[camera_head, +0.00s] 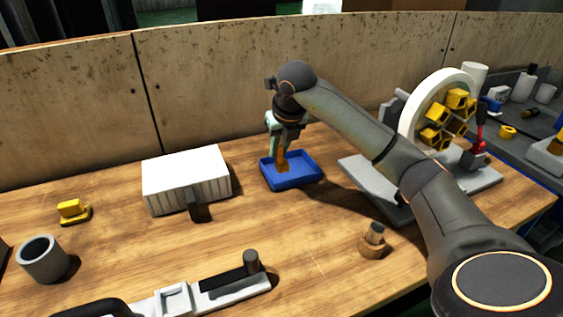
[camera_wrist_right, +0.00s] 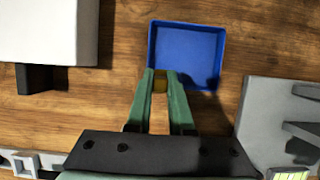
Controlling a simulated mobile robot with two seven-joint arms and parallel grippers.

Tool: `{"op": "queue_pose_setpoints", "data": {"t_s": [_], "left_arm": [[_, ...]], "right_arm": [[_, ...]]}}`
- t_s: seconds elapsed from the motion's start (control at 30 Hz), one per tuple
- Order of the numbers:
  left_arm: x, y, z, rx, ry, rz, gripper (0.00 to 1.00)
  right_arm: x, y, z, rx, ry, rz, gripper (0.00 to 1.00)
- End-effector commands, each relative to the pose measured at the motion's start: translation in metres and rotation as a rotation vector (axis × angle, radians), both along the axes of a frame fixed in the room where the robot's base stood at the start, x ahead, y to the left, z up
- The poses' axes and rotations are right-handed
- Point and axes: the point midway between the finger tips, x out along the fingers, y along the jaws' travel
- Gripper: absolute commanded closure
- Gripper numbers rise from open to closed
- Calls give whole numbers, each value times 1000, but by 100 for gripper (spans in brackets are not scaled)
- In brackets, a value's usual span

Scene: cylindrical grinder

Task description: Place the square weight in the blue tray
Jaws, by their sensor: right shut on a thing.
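The blue tray (camera_head: 303,184) lies on the wooden table near the middle, and its floor shows in the right wrist view (camera_wrist_right: 188,44). In the right wrist view only a small yellowish part of the square weight (camera_wrist_right: 160,86) shows between the fingertips, at the tray's near edge. I cannot tell whether it touches the tray floor. My left gripper is not in view.
A white ribbed box (camera_head: 187,178) stands left of the tray. A grey machine with a white ring (camera_head: 437,108) stands to the right. A round brown piece with a grey knob (camera_head: 374,241), a yellow piece (camera_head: 73,211) and a grey cup (camera_head: 43,260) stand on the table.

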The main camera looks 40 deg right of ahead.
Motion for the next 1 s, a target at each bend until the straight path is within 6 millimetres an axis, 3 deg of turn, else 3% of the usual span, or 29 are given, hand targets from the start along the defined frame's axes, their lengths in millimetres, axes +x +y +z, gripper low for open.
{"op": "queue_pose_setpoints", "data": {"t_s": [0.17,0.43,0.87,0.9,1.0], "left_arm": [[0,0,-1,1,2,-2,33],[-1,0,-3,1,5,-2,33],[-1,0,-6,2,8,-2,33],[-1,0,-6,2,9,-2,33],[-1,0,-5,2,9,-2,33]], "right_arm": [[5,-8,-10,2,-3,0,100],[8,-13,-46,3,-1,1,100],[8,-13,-52,1,-4,0,100],[8,-13,-52,1,-2,1,78],[8,-13,-52,1,-2,1,67]]}}
